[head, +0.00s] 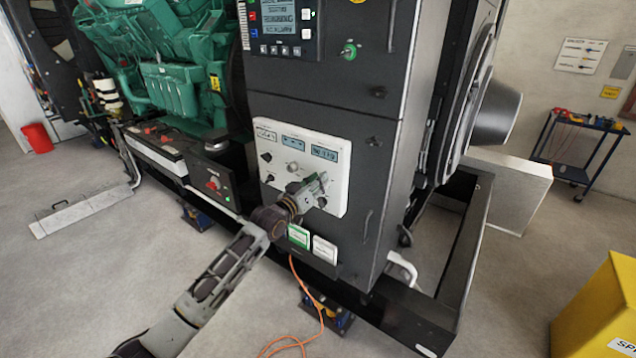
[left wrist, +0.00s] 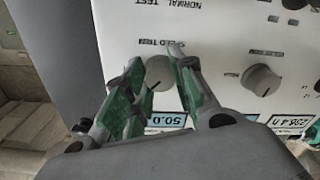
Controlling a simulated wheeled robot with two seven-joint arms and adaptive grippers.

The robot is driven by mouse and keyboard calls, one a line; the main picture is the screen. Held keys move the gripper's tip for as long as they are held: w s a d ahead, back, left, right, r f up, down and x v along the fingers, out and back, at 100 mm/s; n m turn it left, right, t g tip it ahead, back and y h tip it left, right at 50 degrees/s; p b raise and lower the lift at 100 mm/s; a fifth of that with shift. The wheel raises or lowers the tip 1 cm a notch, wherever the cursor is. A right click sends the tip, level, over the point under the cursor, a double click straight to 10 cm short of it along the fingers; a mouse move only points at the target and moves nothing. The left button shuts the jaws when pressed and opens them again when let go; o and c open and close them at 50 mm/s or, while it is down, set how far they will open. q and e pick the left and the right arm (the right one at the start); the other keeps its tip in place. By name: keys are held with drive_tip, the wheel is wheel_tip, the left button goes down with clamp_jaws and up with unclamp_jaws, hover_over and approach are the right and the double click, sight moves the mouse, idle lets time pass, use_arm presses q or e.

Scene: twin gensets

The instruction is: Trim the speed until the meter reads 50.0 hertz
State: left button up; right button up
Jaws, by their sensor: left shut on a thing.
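The speed trim knob (left wrist: 158,72) is a round grey knob on the white control panel (head: 262,185). In the left wrist view its label shows beside it, and the two green-padded fingers of my left gripper (left wrist: 160,88) are closed on its sides. In the head view my left gripper (head: 318,184) is at the lower part of the panel, and its knob is hidden there. The meter (left wrist: 165,121) with a blue display, upside down in the left wrist view, reads 50.0; its unit cannot be read. My right gripper is not in view.
A green engine (head: 165,85) stands left of the dark cabinet (head: 375,150). An orange cable (head: 318,318) lies on the floor. A yellow box (head: 600,305) stands at right.

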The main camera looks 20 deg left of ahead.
use_arm(q)
drive_tip(key=o, duration=1.1)
drive_tip(key=shift+c, duration=0.2)
drive_tip(key=v, duration=1.2)
idle(0.7)
drive_tip(key=shift+m, duration=0.4)
